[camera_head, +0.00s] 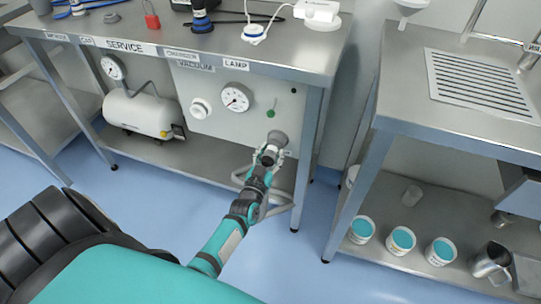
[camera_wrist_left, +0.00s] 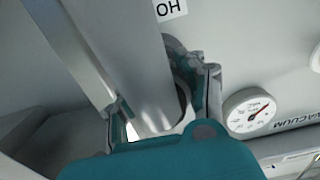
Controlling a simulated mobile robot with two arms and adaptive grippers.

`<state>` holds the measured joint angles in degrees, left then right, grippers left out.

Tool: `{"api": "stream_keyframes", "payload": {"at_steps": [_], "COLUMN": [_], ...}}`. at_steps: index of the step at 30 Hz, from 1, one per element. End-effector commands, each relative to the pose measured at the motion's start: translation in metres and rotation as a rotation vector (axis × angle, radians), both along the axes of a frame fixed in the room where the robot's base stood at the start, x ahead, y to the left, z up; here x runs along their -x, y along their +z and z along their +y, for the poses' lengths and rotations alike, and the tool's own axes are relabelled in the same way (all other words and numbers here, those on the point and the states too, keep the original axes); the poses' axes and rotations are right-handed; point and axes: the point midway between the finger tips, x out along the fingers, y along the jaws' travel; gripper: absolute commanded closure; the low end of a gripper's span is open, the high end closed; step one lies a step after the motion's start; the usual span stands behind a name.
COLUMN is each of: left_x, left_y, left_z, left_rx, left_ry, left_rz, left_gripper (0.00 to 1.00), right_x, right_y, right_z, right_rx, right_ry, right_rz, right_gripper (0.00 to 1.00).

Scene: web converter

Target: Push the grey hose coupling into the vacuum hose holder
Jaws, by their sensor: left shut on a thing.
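My left gripper (camera_head: 268,154) is shut on the grey hose coupling (camera_head: 278,139) at the right end of the service panel. The coupling points at the panel face, and a grey hose (camera_head: 278,209) loops below the gripper. In the left wrist view the coupling (camera_wrist_left: 140,60) is a broad grey cylinder between the two fingers (camera_wrist_left: 155,100). The vacuum hose holder is hidden behind the coupling and gripper, so I cannot tell how far the coupling is in it. A label reading "HO" (camera_wrist_left: 170,8) shows beside the coupling. My right gripper is not in view.
The service bench (camera_head: 130,45) stands over the panel, with a vacuum gauge (camera_head: 235,97), a green-based switch (camera_head: 271,113) and a white tank (camera_head: 140,110). A bench leg (camera_head: 309,150) is close to the right of my gripper. Several teal-filled cups (camera_head: 401,240) stand on the right shelf.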

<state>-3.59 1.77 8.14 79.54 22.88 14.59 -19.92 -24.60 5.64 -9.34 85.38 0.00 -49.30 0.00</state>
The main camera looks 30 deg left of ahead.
Motion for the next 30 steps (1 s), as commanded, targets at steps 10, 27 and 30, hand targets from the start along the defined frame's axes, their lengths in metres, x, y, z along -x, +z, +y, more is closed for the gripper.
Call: {"api": "stream_keyframes", "payload": {"at_steps": [10, 27, 30], "left_x": [-0.003, 0.001, 0.012], "left_y": [0.002, -0.001, -0.001], "left_z": [0.001, 0.0, -0.003], "left_rx": [-0.001, 0.0, 0.0], "left_ry": [0.001, 0.0, 0.0], "left_rz": [-0.003, 0.002, 0.002], "left_gripper": [1.0, 0.32, 0.32], "right_x": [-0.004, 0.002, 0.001], "right_y": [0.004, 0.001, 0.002], "right_z": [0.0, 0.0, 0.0], "right_rx": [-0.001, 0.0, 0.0], "right_ry": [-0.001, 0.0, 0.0], "right_rz": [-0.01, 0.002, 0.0], "right_gripper": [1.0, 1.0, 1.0]}}
